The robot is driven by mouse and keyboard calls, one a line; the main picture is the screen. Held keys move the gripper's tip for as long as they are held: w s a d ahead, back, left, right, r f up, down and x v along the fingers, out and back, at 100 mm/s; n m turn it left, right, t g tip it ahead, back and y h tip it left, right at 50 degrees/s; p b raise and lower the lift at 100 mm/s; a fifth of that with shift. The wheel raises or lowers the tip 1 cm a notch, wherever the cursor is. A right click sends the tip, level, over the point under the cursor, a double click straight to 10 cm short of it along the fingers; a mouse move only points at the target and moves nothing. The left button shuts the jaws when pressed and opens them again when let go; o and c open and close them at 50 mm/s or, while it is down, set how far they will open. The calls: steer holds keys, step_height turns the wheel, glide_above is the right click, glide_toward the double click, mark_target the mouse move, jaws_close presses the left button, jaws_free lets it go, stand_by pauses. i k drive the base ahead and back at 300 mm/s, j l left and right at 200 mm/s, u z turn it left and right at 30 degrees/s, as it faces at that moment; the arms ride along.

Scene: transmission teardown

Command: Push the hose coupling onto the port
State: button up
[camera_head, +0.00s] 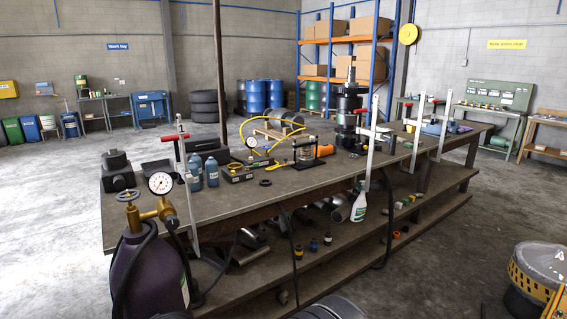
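My gripper is not in view. The hose coupling and the port are too small to make out for sure. In the left foreground, a dark purple gas cylinder (152,275) carries a brass valve (150,212) and a larger gauge (160,183), with black hoses hanging from it.
Red-handled clamps (186,170) stand upright along the bench's front edge. Blue bottles (211,172), a tall black gear assembly (347,115) and an orange cylinder (324,150) stand on top. A spray bottle (359,205) is on the lower shelf.

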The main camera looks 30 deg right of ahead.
mark_target(289, 164)
steer(key=i+l, duration=1.25)
steer(key=i+l+u, duration=0.1)
steer(key=i+l, duration=1.15)
steer(key=l, duration=0.15)
